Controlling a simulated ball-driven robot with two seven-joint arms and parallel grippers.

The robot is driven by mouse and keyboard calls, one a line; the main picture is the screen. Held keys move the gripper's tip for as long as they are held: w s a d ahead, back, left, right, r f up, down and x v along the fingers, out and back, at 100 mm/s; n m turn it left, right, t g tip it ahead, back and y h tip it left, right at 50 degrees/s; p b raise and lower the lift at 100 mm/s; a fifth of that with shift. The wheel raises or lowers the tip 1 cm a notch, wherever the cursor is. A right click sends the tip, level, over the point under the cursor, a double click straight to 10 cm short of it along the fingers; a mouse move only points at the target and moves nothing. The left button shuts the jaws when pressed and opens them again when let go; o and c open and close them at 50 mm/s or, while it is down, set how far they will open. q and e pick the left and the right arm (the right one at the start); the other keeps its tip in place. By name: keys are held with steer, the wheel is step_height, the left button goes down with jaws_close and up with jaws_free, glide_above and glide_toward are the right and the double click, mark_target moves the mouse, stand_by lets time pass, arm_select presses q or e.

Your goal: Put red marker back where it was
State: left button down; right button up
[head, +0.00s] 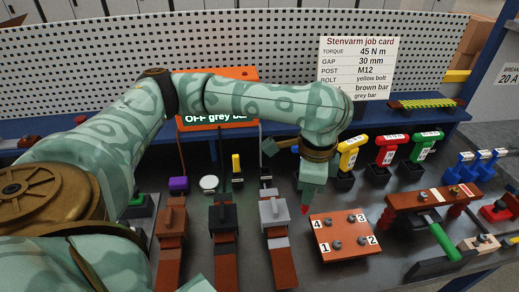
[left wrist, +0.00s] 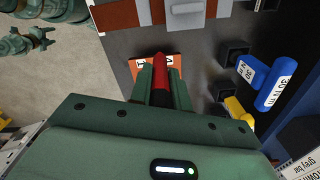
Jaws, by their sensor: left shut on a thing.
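My left gripper (head: 308,200) is shut on a red marker, whose red tip shows just below the fingers in the head view (head: 305,209). In the left wrist view the red marker (left wrist: 160,72) stands out between the two green fingers (left wrist: 162,88). The gripper points down over the dark bench, beside the upper left corner of an orange plate (head: 345,252) with numbered bolts. In the left wrist view the plate (left wrist: 136,68) shows partly behind the marker. Most of the marker is hidden by the fingers. My right gripper is not in view.
Yellow (head: 349,150), red (head: 387,147) and green (head: 426,144) labelled tools stand in dark holders behind the plate. A green-handled tool (head: 439,238) lies to the right. A job card (head: 356,70) hangs behind.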

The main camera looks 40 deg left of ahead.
arm_select(q)
steer(key=w+a+m, duration=0.4)
steer(key=m, duration=1.3)
steer(key=w+a+m, duration=0.3)
steer(key=w+m, duration=0.2)
steer(key=m, duration=1.2)
steer(key=shift+m, duration=0.3)
steer(key=a+f+b, duration=0.3)
steer(key=a+f, duration=0.1)
steer(key=a+f+b, duration=0.3)
steer(key=a+f, duration=0.2)
steer(key=w+a+f+b, duration=0.1)
steer(key=a+f+b, duration=0.1)
steer(key=a+f, duration=0.2)
steer(key=shift+w+a+f+b, duration=0.1)
steer(key=shift+a+f+b, duration=0.05)
steer(key=shift+a+b, duration=0.3)
steer(key=shift+r, duration=0.25)
steer(key=shift+f, duration=0.15)
steer(key=c, duration=1.7)
jaws_free()
steer(key=shift+f, duration=0.1)
steer(key=o, duration=0.4)
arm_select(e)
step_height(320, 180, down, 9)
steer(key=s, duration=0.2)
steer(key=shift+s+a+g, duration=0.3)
